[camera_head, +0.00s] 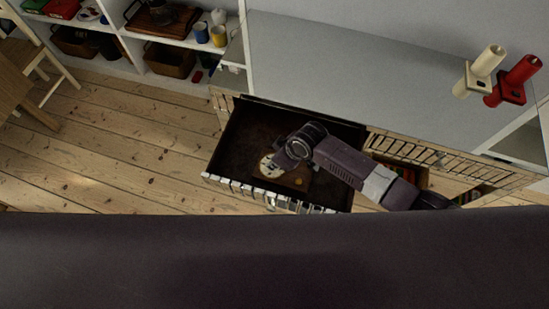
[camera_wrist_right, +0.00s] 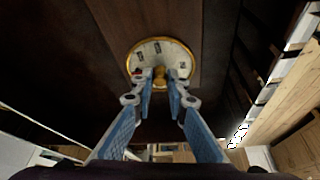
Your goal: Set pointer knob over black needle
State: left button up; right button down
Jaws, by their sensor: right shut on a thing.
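A round pale dial (camera_wrist_right: 150,53) with a gold rim and dark markings shows in the wrist view, mounted on a brown board. A gold pointer knob (camera_wrist_right: 160,74) sits at its lower middle. My right gripper (camera_wrist_right: 160,80) is shut on the knob, its two blue-padded fingers on either side of it. I cannot make out the black needle or which way the knob points. In the head view the dial (camera_head: 267,167) shows beside my right wrist, inside a dark open box; the fingers are hidden there. My left gripper is not in view.
The dark box (camera_head: 232,140) has a slatted front edge and stands against a grey cabinet top (camera_head: 350,60). Shelves (camera_head: 160,40) stand at upper left. Bare floorboards (camera_head: 100,140) lie left of the box.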

jog(key=shift+r, duration=0.1)
dwell(0.3)
jog(key=c, duration=1.9)
grip_release()
jog(key=v, duration=1.2)
